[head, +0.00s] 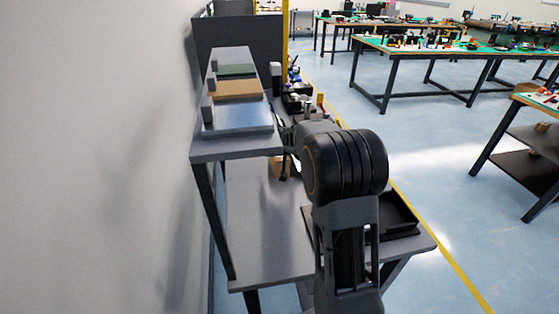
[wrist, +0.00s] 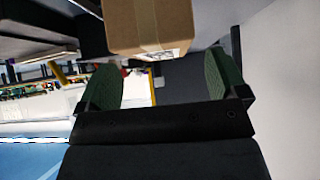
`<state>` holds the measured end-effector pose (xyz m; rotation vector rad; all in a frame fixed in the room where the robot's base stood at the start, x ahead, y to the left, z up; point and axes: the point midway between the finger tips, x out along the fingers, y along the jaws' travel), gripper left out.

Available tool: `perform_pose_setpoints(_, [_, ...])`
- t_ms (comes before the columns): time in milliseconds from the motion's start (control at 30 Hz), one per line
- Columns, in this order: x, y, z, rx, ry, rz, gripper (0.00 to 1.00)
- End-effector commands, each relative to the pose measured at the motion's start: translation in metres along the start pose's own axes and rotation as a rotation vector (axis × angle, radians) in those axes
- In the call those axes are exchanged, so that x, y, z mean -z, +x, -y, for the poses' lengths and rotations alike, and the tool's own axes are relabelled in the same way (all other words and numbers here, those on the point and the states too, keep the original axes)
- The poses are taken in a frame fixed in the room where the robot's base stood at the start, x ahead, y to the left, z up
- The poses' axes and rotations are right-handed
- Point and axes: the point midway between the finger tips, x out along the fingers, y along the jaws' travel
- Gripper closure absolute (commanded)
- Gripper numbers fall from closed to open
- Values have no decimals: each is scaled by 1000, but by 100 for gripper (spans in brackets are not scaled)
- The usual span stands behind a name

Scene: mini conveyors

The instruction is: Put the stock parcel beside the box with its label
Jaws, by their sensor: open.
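A brown cardboard parcel (head: 277,168) stands on the lower grey table, partly hidden behind my gripper (head: 288,165) in the head view. In the wrist view the parcel (wrist: 150,22) fills the top middle, with a white printed label on its lower edge. My gripper (wrist: 162,78) is open, its two green-padded fingers spread apart with nothing held. The parcel lies ahead of the fingers, roughly in line with the space between them; I cannot tell the exact distance. Which box the task means by its label is not clear here.
A raised grey shelf (head: 206,151) at left carries green, tan (head: 236,89) and blue (head: 238,117) panels with small grey blocks. A black tray (head: 399,222) lies on the table's right side, partly behind my arm. The table's front left is clear. A wall borders the left.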

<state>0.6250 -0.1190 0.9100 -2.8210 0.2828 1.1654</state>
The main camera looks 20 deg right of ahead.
Motion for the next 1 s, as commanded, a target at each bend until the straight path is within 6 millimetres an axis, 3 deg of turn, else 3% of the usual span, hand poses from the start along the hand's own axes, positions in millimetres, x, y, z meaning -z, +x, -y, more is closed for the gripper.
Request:
perform_pose_setpoints(300, [0,36,1,0,0,2,8])
perform_pose_setpoints(600, [0,39,1,0,0,1,8])
perform_pose_setpoints(1000, [0,38,1,0,0,1,47])
